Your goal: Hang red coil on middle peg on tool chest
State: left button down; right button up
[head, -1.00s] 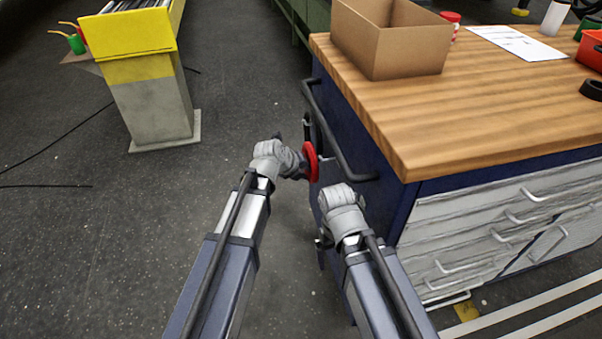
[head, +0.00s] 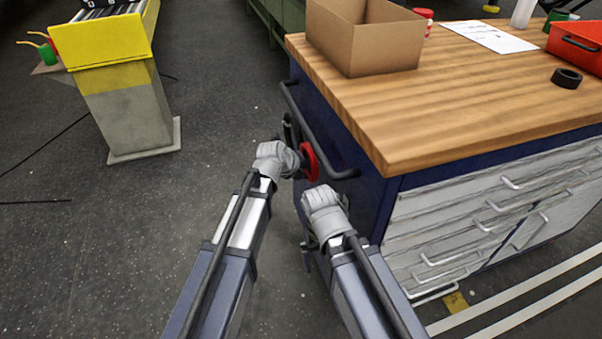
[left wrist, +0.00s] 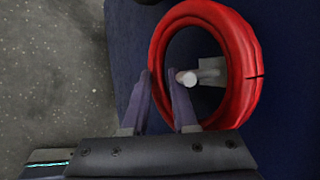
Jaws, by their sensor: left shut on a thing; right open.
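The red coil (head: 308,162) is a ring held upright against the near blue side of the tool chest (head: 375,195). My left gripper (head: 298,160) is shut on its left rim. In the left wrist view, the coil (left wrist: 245,60) has one rim side between the finger ends. A pale peg (left wrist: 208,72) with a round end shows inside the ring's opening, right of the inner finger. I cannot tell how far the peg passes through the ring. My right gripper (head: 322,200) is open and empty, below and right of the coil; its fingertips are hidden.
A bar handle (head: 322,145) runs along the chest's side under the wooden top (head: 450,100). A cardboard box (head: 365,45) stands on top. A dark item (head: 290,130) is beyond the coil. A yellow and grey stand (head: 120,90) is at left, with clear floor between.

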pick_arm(q)
jog(key=shift+w+d+f+b, duration=0.1)
jog(key=shift+d+f+b, duration=0.1)
jog(key=shift+f+b, duration=0.2)
jog(key=shift+w+d+f+b, duration=0.1)
jog(key=shift+d+f+b, duration=0.15)
jog(key=shift+f, duration=0.25)
jog(key=c, duration=0.6)
grip_release()
jog(key=shift+s, duration=0.1)
jog(key=p+v, duration=0.5)
jog(key=v, duration=0.2)
jog(key=shift+s+a+r+p, duration=0.2)
jog(key=shift+r+p, duration=0.1)
jog(key=shift+p, duration=0.1)
